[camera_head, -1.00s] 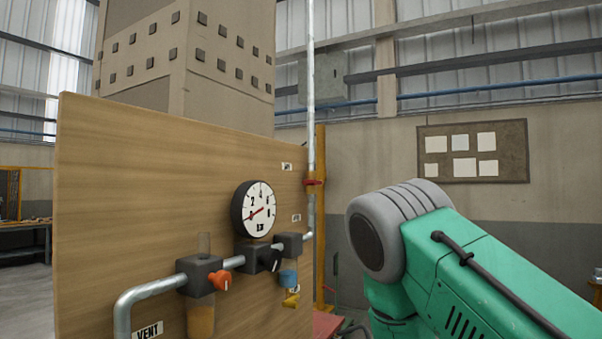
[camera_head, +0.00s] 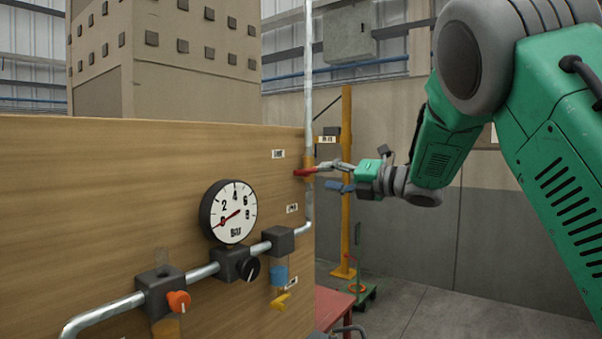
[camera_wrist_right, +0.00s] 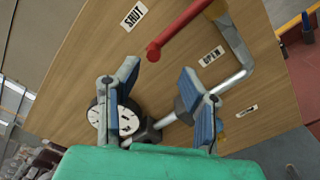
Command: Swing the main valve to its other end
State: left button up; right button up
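The main valve has a red lever (camera_head: 304,172) on the vertical pipe (camera_head: 309,95) at the board's right edge. In the right wrist view the red lever (camera_wrist_right: 182,32) runs from the pipe fitting at the top, its free end lying between the SHUT label (camera_wrist_right: 134,16) and the OPEN label (camera_wrist_right: 211,56). My right gripper (camera_head: 336,176) is beside the valve in the head view. In the wrist view its fingers (camera_wrist_right: 160,72) are spread with nothing between the pads; the lever's end is just beyond the tips. Contact cannot be told. My left gripper is not in view.
The wooden board (camera_head: 100,220) carries a round gauge (camera_head: 229,212), an orange knob (camera_head: 179,301), a black knob (camera_head: 250,269) and a yellow tap (camera_head: 280,300) on the lower pipe. A yellow post (camera_head: 346,230) stands behind my gripper. Floor at the right is clear.

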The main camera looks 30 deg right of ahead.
aim_at(296, 172)
jog(key=w+a, duration=0.1)
jog(key=w, duration=0.1)
jog(key=w+a+p, duration=0.1)
jog(key=w+a, duration=0.1)
jog(key=w+a+r, duration=0.1)
jog(key=w, duration=0.1)
jog(key=shift+a+p, duration=0.4)
jog(key=shift+w+d+f, duration=0.25)
jog(key=shift+w+d, duration=0.15)
jog(key=shift+w, duration=0.2)
jog(key=shift+w+d+f, duration=0.25)
jog(key=shift+w+d, duration=0.1)
jog(key=shift+w, duration=0.2)
jog(key=shift+d+f, duration=0.1)
jog(key=shift+d, duration=0.25)
jog(key=shift+a, duration=0.15)
jog(key=shift+a+r, duration=0.2)
jog(key=shift+a, duration=0.2)
jog(key=c, duration=0.3)
jog(key=shift+a+r, duration=0.1)
jog(key=shift+a, duration=0.3)
grip_shut()
jog(key=shift+w+a, duration=0.1)
jog(key=shift+a, duration=0.2)
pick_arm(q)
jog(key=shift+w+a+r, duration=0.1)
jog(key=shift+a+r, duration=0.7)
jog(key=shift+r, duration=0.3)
pick_arm(e)
jog(key=shift+d+r, duration=0.1)
